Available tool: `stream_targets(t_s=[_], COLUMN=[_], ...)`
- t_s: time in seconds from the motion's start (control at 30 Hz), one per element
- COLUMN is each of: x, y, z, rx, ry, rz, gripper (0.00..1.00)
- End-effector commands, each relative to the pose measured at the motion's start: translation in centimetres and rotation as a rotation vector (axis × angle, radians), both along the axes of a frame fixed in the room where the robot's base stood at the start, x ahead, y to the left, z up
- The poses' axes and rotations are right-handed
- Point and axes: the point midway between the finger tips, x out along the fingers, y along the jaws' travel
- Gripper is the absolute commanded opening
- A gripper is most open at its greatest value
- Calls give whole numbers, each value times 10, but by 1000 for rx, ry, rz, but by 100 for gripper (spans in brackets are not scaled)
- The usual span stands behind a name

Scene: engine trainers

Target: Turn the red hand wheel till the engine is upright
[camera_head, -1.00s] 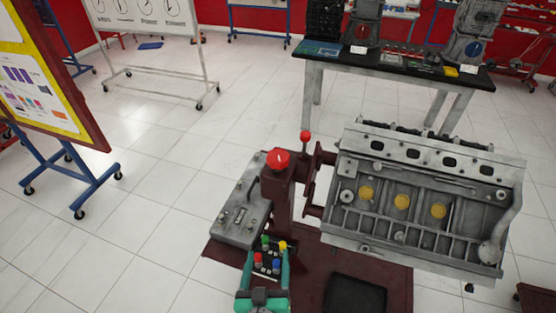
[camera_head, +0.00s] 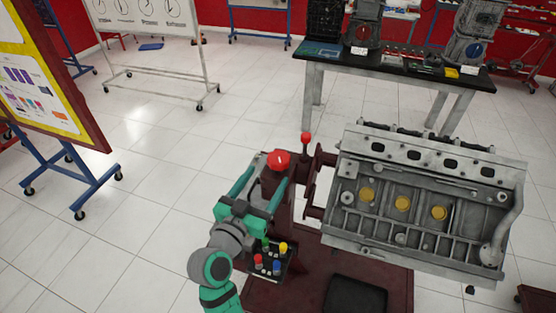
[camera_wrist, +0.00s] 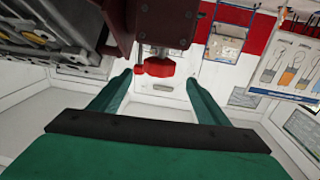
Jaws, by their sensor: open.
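The red hand wheel (camera_head: 279,159) sits on top of the dark red stand post (camera_head: 283,215). In the wrist view the wheel (camera_wrist: 158,68) shows between the tips of my fingers, ahead of the palm. My gripper (camera_head: 270,176) is open, its green fingers reaching towards the wheel from the left and front. I cannot tell whether either finger touches it. The grey engine block (camera_head: 420,195) hangs on the stand's right side, tilted, with its side and yellow plugs facing me. Part of the engine also shows in the wrist view (camera_wrist: 60,30).
A smaller red knob (camera_head: 306,136) stands behind the wheel. A box with coloured knobs (camera_head: 270,262) is below my gripper. A dark red base (camera_head: 315,262) carries a black tray (camera_head: 355,295).

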Motion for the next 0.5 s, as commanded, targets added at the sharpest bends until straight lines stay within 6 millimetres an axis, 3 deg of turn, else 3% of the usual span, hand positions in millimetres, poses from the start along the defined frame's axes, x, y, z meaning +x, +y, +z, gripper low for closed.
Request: stream_targets(t_s=[0.3,0.5], x=[52,73], y=[-23,-32], z=[0,0], rx=[0,-1], ry=[0,0], rz=[-3,-1], gripper=[69,69])
